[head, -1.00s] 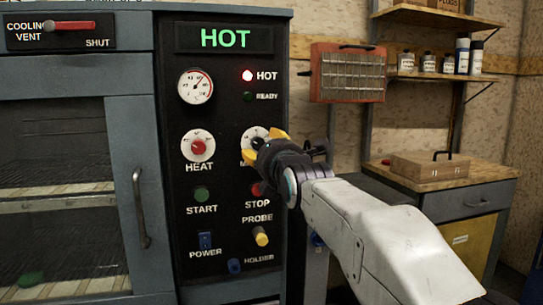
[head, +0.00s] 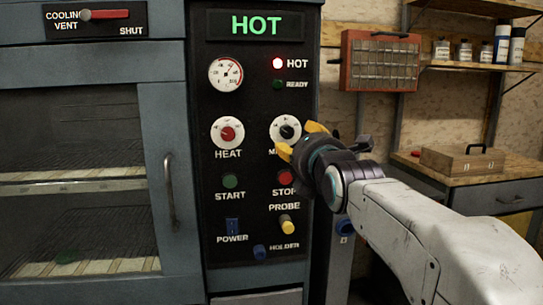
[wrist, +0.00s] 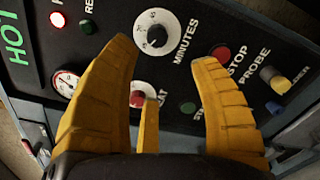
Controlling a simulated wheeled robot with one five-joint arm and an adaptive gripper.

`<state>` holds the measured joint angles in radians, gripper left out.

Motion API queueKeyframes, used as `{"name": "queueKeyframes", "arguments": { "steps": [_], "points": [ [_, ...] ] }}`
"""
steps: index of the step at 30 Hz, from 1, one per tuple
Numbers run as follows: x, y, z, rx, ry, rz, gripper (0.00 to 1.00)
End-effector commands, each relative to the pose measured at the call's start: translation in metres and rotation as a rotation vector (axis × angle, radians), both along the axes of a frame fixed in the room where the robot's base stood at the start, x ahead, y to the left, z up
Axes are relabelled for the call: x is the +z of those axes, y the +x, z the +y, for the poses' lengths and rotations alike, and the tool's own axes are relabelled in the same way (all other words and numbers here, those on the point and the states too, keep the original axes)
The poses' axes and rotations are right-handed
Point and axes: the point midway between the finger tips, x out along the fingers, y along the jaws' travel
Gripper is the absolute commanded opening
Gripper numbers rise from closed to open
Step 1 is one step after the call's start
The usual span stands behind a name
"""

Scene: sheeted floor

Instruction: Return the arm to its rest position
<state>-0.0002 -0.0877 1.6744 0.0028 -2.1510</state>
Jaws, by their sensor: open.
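My gripper (head: 298,140) has yellow fingers and is open and empty, in front of the oven's control panel near the minutes dial (head: 285,130). In the wrist view the spread fingers (wrist: 165,95) frame the minutes dial (wrist: 157,36), with a gap to the panel. My white arm reaches in from the lower right in the head view, bent and stretched towards the panel. The panel display (head: 254,25) reads HOT in green.
The panel also carries a heat dial (head: 228,132), start button (head: 230,181), stop button (head: 286,177) and yellow probe (head: 287,225). A red cabinet (head: 380,62) hangs on the wall. A workbench (head: 500,190) with a wooden box (head: 462,160) stands at right.

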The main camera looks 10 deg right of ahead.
Motion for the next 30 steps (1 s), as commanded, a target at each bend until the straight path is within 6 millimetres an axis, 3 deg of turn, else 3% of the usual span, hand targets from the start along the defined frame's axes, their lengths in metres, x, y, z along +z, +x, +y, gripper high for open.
{"name": "queueKeyframes", "arguments": {
  "steps": [8, 14, 21, 30],
  "points": [
    [0.003, -0.034, 0.0, -0.045, 0.355, 0.21, 0.57],
    [-0.011, -0.081, -0.001, -0.18, 0.732, 0.419, 0.57],
    [-0.025, -0.153, -0.001, -0.457, 1.153, 0.622, 0.57],
    [-0.034, -0.252, -0.001, -0.927, 1.566, 0.741, 0.57]
  ]
}}
